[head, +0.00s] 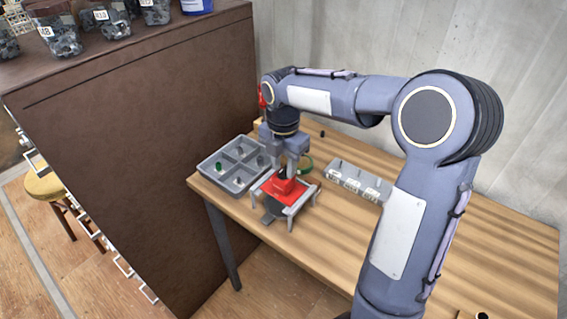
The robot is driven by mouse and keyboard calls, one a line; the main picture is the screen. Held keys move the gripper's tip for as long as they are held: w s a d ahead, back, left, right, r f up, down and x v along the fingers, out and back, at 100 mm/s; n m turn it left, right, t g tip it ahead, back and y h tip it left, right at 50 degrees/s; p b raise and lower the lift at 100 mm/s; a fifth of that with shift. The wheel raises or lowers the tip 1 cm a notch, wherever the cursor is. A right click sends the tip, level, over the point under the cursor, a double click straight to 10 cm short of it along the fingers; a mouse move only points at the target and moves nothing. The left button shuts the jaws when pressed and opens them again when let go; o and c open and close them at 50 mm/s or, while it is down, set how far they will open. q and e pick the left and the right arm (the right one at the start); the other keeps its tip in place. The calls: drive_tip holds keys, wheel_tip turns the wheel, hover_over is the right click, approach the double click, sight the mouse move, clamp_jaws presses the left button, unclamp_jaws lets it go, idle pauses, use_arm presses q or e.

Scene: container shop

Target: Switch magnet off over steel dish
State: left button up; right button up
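My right gripper (286,163) points down above a red block-like piece (282,187), which may be the magnet. The red piece sits within or just above a small light grey frame with legs (298,210) near the table's left front edge. Whether the fingers touch or grip the red piece is too small to tell. A dark flat piece (270,216) shows at the front of the frame. I cannot make out a steel dish for certain; it may be hidden beneath the red piece or the gripper. My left gripper is not in view.
A grey labelled rack (357,181) stands to the right. A tall brown cabinet (130,120) borders the table's left. The table's right rear (500,225) is clear.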

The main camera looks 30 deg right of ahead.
clamp_jaws()
drive_tip(key=m, duration=0.2)
drive_tip(key=shift+r+m+p, duration=0.1)
drive_tip(key=shift+m+p, duration=0.2)
drive_tip(key=shift+m, duration=0.1)
drive_tip(key=m, duration=0.3)
drive_tip(key=m+p, duration=0.1)
drive_tip(key=m, duration=0.5)
drive_tip(key=shift+m, duration=0.4)
drive_tip(key=m, duration=0.5)
idle(0.4)
